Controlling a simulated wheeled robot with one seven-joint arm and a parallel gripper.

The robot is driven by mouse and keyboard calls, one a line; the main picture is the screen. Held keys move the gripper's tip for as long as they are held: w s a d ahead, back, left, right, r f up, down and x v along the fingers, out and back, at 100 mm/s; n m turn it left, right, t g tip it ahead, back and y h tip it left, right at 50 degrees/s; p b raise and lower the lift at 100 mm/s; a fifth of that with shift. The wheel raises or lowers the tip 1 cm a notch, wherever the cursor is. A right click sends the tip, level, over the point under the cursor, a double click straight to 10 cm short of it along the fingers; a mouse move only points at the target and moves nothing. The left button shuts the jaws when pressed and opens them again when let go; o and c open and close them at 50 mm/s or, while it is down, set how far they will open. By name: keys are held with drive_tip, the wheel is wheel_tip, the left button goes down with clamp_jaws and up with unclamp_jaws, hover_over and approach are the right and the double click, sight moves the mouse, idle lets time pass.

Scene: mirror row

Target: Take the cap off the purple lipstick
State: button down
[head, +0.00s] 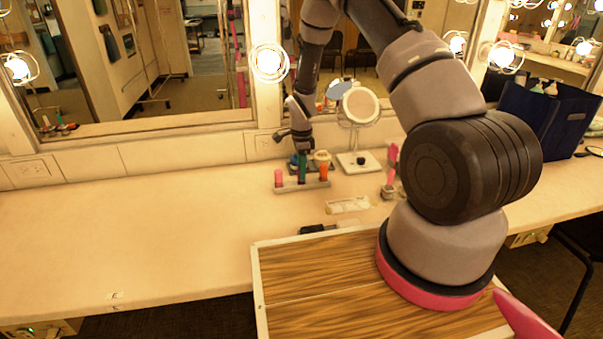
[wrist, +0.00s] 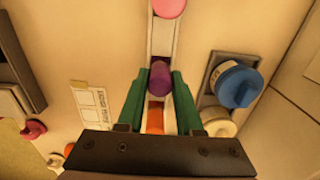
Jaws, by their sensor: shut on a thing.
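The purple lipstick (wrist: 160,78) stands in the middle of a narrow pale rack (wrist: 162,42), seen from above in the wrist view. My gripper (wrist: 160,86) has its green fingers on either side of the lipstick's purple cap and is shut on it. A pink lipstick (wrist: 168,7) and an orange one (wrist: 155,117) stand in the same rack on either side. In the head view my gripper (head: 302,166) is at the rack (head: 302,187), between the pink lipstick (head: 279,178) and the orange one (head: 323,171). There the purple lipstick is hidden by the fingers.
A blue-topped jar (wrist: 238,85) and a pale jar (wrist: 220,122) stand close beside the fingers. A round mirror on a stand (head: 360,105) is to the right of the rack. A white card (head: 348,205) lies in front. The counter's left side is clear.

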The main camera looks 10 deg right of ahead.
drive_tip(key=shift+r, duration=0.15)
drive_tip(key=shift+r, duration=0.3)
wheel_tip(320, 180, up, 3)
drive_tip(key=shift+s+f, duration=0.1)
drive_tip(key=shift+s, duration=0.05)
drive_tip(key=s+r, duration=0.2)
drive_tip(key=s, duration=0.7)
drive_tip(key=s+r, duration=0.2)
drive_tip(key=s, duration=0.6)
drive_tip(key=shift+s, duration=0.35)
drive_tip(key=shift+r, duration=0.2)
